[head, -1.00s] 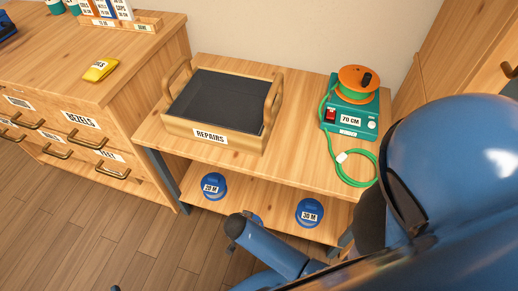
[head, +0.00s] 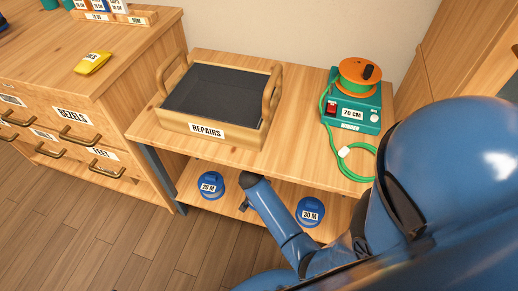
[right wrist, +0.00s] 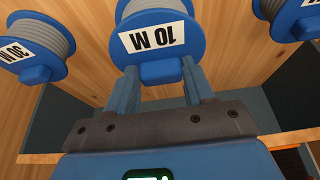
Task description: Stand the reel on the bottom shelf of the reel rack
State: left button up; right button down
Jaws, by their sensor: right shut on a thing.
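The 10 M reel (right wrist: 158,28), blue with grey windings and a white label, is upside down in the right wrist view. My right gripper (right wrist: 160,72) is shut on the blue block at its rim. In the head view my right forearm reaches from the lower right over the lower shelf (head: 222,207) under the bench and hides this reel. Whether it touches the shelf cannot be told. My left gripper is not in view.
On that shelf stand a 20 M reel (head: 211,186) and a 30 M reel (head: 310,212), left and right of my arm. Above, the bench top holds a repairs tray (head: 203,142) and a green winder (head: 359,122) with an orange spool. A drawer cabinet (head: 86,112) stands left.

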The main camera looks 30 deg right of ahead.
jog(key=shift+w+d+f+b, duration=0.15)
jog(key=shift+f+b, duration=0.85)
jog(key=shift+f, duration=0.7)
jog(key=shift+f, duration=0.1)
jog(key=shift+c, duration=2.1)
grip_release()
